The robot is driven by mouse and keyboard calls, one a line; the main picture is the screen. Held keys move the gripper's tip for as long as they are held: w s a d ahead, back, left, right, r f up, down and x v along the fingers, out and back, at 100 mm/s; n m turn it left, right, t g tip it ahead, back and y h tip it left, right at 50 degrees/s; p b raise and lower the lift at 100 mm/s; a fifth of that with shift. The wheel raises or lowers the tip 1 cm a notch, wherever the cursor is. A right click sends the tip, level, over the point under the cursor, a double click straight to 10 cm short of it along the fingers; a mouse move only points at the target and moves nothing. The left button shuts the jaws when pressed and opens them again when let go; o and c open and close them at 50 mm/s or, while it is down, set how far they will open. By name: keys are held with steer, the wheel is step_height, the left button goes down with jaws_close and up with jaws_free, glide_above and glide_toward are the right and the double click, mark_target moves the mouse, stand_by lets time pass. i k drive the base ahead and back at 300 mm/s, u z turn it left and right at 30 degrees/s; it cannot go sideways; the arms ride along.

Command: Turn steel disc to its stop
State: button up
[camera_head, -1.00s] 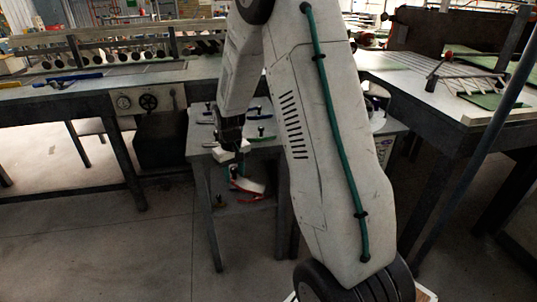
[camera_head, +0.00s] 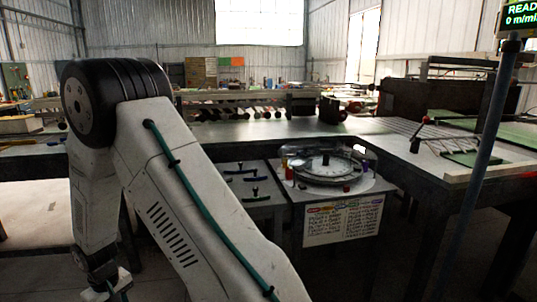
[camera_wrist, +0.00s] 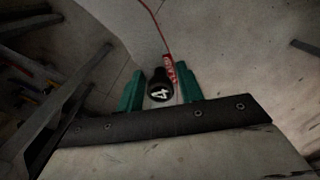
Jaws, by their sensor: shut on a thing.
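The steel disc (camera_head: 325,168) lies flat on a round dial-like station to the right of my arm in the head view. A small dark knob stands at its middle, and small coloured pieces sit around its rim. My gripper (camera_wrist: 160,88) is shut in the wrist view, its green fingers either side of a black knob marked 4 (camera_wrist: 159,92). A red tag (camera_wrist: 170,68) with pale lettering is beside the knob. In the head view my gripper is low at the left edge, well away from the disc, and its fingertips are partly cut off.
A small grey table (camera_head: 262,203) left of the disc carries several handled tools. A printed card (camera_head: 342,222) hangs on the station's front. A long bench (camera_head: 290,132) runs behind. A dark post (camera_head: 478,165) stands at the right.

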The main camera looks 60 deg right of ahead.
mark_target(324, 168)
steer(key=u, duration=1.65)
steer(key=k, duration=1.7)
steer(key=z, duration=1.85)
